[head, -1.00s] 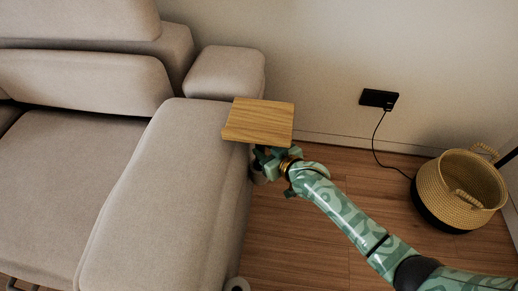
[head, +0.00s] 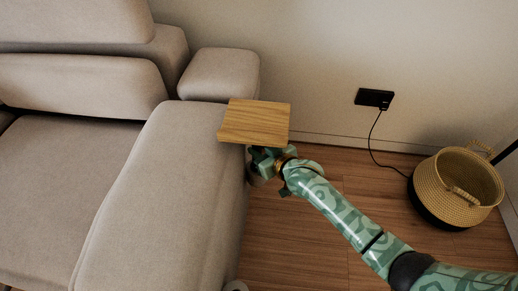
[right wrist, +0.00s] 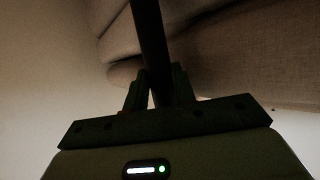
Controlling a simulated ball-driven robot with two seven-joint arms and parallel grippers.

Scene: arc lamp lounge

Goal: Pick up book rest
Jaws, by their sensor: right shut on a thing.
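The book rest (head: 255,121) shows in the head view as a flat square wooden top beside the sofa's chaise, near its far right corner. My right gripper (head: 264,158) is just below the near edge of the wooden top, with my patterned green arm coming in from the lower right. In the right wrist view, my right gripper (right wrist: 152,92) is shut on a dark upright post (right wrist: 150,45), which looks like the stem of the book rest. The lower part of the stem is hidden in the head view. My left gripper is not in view.
The beige sofa (head: 160,190) fills the left side, with its armrest block (head: 220,74) behind the wooden top. A woven basket (head: 455,187) stands at the right by the wall. A black wall socket (head: 374,98) has a cable running down. Wooden floor (head: 300,225) lies clear between.

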